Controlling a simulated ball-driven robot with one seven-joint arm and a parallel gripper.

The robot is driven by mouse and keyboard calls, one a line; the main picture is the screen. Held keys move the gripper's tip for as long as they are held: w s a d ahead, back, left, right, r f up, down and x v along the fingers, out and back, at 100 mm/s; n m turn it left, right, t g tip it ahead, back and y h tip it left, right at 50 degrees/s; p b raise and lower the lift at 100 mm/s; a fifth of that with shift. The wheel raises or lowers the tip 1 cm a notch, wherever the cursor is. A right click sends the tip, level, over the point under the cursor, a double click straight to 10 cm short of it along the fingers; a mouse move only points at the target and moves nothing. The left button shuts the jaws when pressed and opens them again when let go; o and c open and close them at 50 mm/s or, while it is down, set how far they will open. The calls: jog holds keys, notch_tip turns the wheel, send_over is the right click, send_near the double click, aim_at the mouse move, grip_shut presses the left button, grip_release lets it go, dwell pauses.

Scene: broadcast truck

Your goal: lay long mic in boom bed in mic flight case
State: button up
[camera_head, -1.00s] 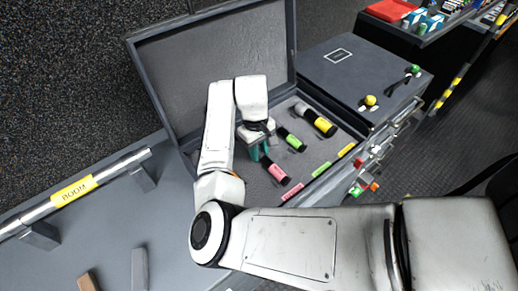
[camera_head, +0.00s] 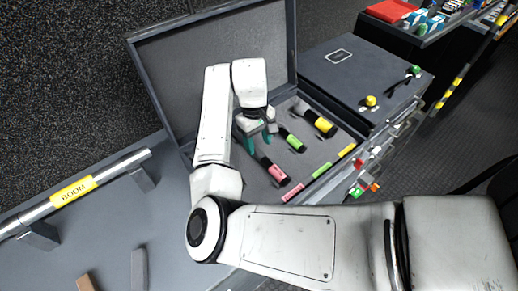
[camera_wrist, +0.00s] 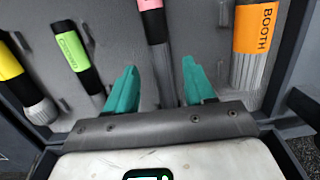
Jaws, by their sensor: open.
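The open mic flight case (camera_head: 180,140) holds several colour-banded mics on its grey lining. A slim pink-banded mic (camera_head: 274,170) lies there, its grey body running toward my gripper (camera_head: 253,139); it seems to be the long mic, though no label on it is readable. In the wrist view the pink-banded mic (camera_wrist: 152,22) lies between and beyond the spread teal fingers of my gripper (camera_wrist: 160,88). My gripper is open, above the case floor. Whether the fingers touch the mic is unclear. No bed marked boom is readable; its inner end is partly hidden by my gripper.
Green-banded (camera_head: 291,140) and yellow-banded (camera_head: 320,121) mics lie right of the pink one. An orange-banded BOOTH mic (camera_wrist: 250,60) shows in the wrist view. A dark cabinet (camera_head: 352,75) stands right.

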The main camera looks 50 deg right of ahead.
aim_at(256, 149)
notch_tip(256, 149, up, 8)
jog(key=shift+w, duration=0.45)
jog(key=shift+d+f, duration=0.1)
dwell(1.0)
